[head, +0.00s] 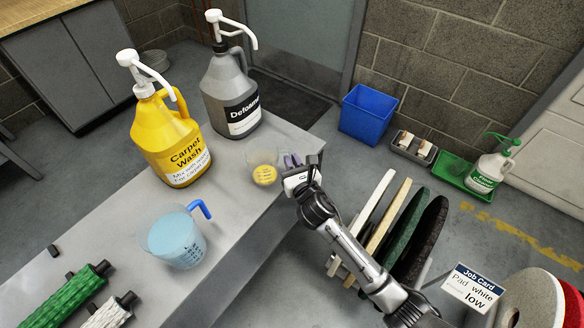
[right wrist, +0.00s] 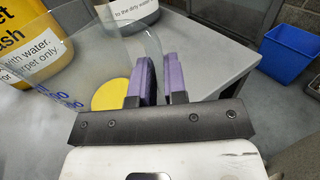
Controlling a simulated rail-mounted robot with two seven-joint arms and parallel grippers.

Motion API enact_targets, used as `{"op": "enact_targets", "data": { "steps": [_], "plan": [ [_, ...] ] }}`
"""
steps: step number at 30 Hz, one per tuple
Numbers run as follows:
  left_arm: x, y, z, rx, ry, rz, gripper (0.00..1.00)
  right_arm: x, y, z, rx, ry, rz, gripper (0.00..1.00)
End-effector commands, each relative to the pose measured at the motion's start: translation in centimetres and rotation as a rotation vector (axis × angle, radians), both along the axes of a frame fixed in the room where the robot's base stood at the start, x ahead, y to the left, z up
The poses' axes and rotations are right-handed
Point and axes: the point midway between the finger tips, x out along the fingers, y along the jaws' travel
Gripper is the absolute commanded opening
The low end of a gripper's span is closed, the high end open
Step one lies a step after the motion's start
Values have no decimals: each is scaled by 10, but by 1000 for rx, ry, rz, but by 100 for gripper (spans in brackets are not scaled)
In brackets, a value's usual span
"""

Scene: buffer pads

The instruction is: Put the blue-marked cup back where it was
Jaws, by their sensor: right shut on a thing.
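A clear cup (head: 253,156) with a yellow bottom or contents stands at or just above the grey bench's front edge, right of the yellow jug; I cannot tell whether it touches the bench. In the right wrist view the clear cup (right wrist: 105,62) shows blue marks on its side and a yellow disc low inside. My right gripper (head: 290,160) is at the cup's right side. In the right wrist view its purple fingers (right wrist: 163,82) are shut on the cup's wall. My left gripper is not in view.
The bench (head: 110,225) also holds a yellow Carpet Wash jug (head: 165,135), a grey Defoamer jug (head: 228,95), a measuring jug (head: 172,240) with blue liquid, and green and white rollers. Upright pads (head: 415,240) stand right of my arm. A blue bin (head: 367,113) is on the floor.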

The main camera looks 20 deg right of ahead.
Motion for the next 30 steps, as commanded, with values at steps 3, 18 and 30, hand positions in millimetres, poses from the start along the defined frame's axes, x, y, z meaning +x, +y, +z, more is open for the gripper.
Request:
{"op": "enact_targets", "data": {
  "steps": [3, 18, 30],
  "plan": [
    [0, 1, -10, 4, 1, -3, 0, 0, 0, -11, 1, -1, 0, 0],
    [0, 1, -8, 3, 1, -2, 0, 0, 0, -12, 1, 0, 0, 22],
    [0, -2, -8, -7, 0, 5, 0, 0, 0, -11, 0, 0, 0, 38]
  ]
}}
